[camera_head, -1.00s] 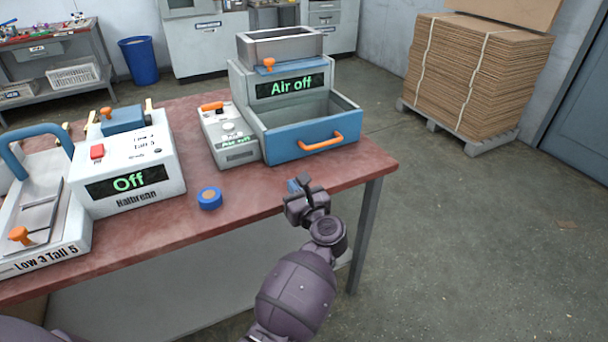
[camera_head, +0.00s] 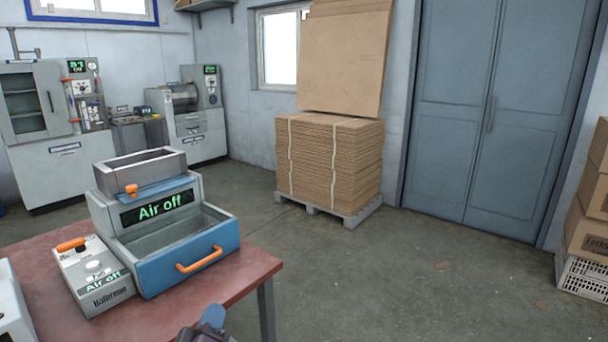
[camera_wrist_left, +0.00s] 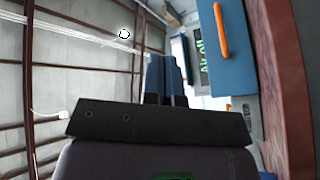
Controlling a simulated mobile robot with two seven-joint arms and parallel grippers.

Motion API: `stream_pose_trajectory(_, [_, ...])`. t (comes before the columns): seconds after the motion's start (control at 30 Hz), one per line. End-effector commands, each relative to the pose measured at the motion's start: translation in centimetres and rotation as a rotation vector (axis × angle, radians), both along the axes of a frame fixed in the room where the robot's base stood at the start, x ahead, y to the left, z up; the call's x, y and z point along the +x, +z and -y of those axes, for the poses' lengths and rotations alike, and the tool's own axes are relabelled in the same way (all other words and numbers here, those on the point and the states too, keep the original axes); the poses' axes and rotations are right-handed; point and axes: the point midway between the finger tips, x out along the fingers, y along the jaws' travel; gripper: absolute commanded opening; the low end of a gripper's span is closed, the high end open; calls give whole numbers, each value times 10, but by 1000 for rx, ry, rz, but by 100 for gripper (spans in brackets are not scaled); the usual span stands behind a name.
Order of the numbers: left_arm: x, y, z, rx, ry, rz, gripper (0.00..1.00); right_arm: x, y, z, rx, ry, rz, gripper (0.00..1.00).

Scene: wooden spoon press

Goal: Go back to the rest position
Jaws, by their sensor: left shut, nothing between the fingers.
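My left gripper (camera_head: 211,318) shows only partly at the bottom edge of the head view, in front of the red table (camera_head: 110,318). In the left wrist view its two blue fingers (camera_wrist_left: 166,78) are together and hold nothing. The gripper is apart from the "Air off" machine (camera_head: 158,208), whose blue drawer front (camera_head: 190,262) with an orange handle also shows at the upper right of the wrist view (camera_wrist_left: 252,60). My right gripper is not in view.
A small control box (camera_head: 92,274) stands left of the machine on the table. A cardboard stack (camera_head: 330,160) on a pallet stands by the wall. Brown boxes (camera_head: 588,225) stand at the far right. The floor (camera_head: 430,275) right of the table is clear.

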Motion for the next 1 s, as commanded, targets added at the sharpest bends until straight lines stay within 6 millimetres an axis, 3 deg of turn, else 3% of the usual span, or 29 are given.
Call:
stream_pose_trajectory(0.03, [-18, -14, -5, 152, 0, -56, 0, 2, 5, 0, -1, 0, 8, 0])
stream_pose_trajectory(0.2, [-76, -65, -23, 570, -12, -242, 0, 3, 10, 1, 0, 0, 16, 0])
stream_pose_trajectory(0.4, [-155, -113, -53, 870, -35, -436, 0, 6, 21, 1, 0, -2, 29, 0])
stream_pose_trajectory(0.6, [-235, -143, -76, 973, -62, -571, 0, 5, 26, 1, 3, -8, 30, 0])
stream_pose_trajectory(0.73, [-278, -161, -86, 983, -88, -649, 0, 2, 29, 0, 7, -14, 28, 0])
stream_pose_trajectory(0.83, [-299, -170, -92, 985, -98, -690, 0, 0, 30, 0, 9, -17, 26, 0])
stream_pose_trajectory(1.0, [-312, -175, -94, 982, -102, -716, 0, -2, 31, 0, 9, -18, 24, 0])
